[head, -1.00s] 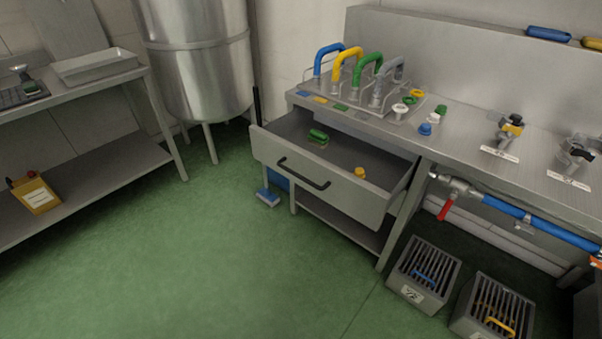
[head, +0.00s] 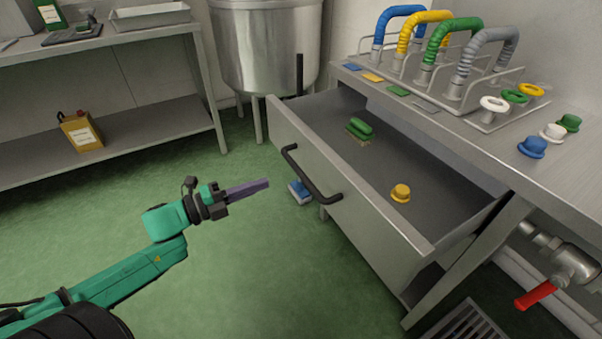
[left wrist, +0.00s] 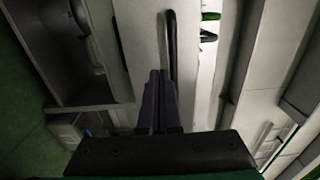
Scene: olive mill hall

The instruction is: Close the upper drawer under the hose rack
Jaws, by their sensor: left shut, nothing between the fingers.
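The upper drawer (head: 345,187) under the hose rack (head: 440,75) is pulled well out of the steel bench. Its front carries a black bar handle (head: 312,175). A green brush (head: 360,129) and a yellow cap (head: 400,193) lie inside it. My left gripper (head: 266,184) is shut and empty, just left of the drawer front, its fingers pointing toward the handle. In the left wrist view the shut fingers (left wrist: 158,80) appear beside the lower end of the handle (left wrist: 171,45); I cannot tell whether they touch. My right gripper is not in view.
A red-handled valve (head: 537,294) and a floor grate (head: 465,325) are at lower right. A steel tank (head: 265,50) and a side table (head: 100,45) stand behind.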

